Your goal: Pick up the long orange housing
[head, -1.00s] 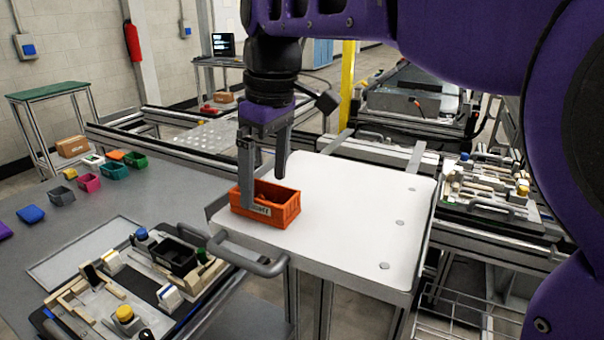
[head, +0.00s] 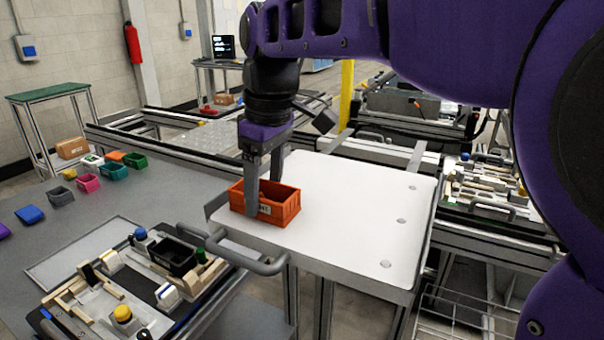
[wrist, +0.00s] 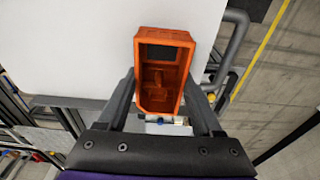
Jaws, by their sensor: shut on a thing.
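The long orange housing (head: 284,211) is an open-topped box with a pale label on its front side. It sits at the left end of a white-topped cart (head: 350,220), seemingly resting on it. My gripper (head: 263,195) points down over the housing, one finger against its near, labelled side and the other at the far side. In the wrist view the housing (wrist: 161,101) lies between the two fingers, its hollow inside visible, and my gripper (wrist: 160,92) is shut across its width.
A grey handle (head: 245,262) runs along the cart's left edge. A fixture pallet with a black box (head: 175,257) stands on the grey table at the front left. Small coloured bins (head: 115,170) stand further back. The rest of the white top is clear.

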